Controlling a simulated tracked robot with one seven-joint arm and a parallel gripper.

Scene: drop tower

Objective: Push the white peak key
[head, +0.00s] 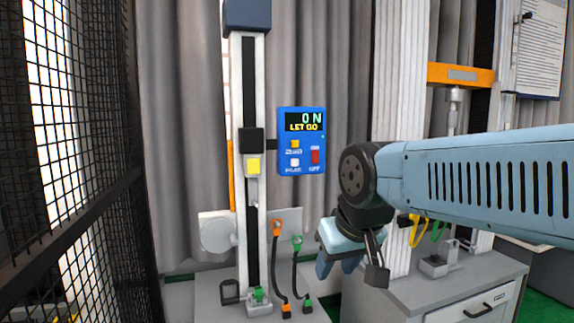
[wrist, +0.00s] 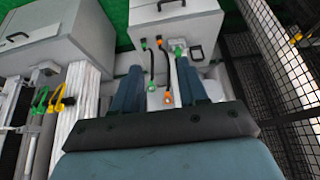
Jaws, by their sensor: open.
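The white peak key (head: 295,162) is a small pale square low on the left of a blue control box (head: 301,140). An orange zero key (head: 295,144) sits above it, and a red switch (head: 315,156) marked OFF is to its right. The display (head: 303,121) reads 0 N and LET GO. My gripper (head: 349,274) is open and empty, below and to the right of the box, apart from it. In the wrist view my two blue fingers (wrist: 160,68) are spread with nothing held between them. The key and box do not show in the wrist view.
A black mesh fence (head: 85,150) is at left. A grey cabinet (head: 470,300) and second test frame stand right.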

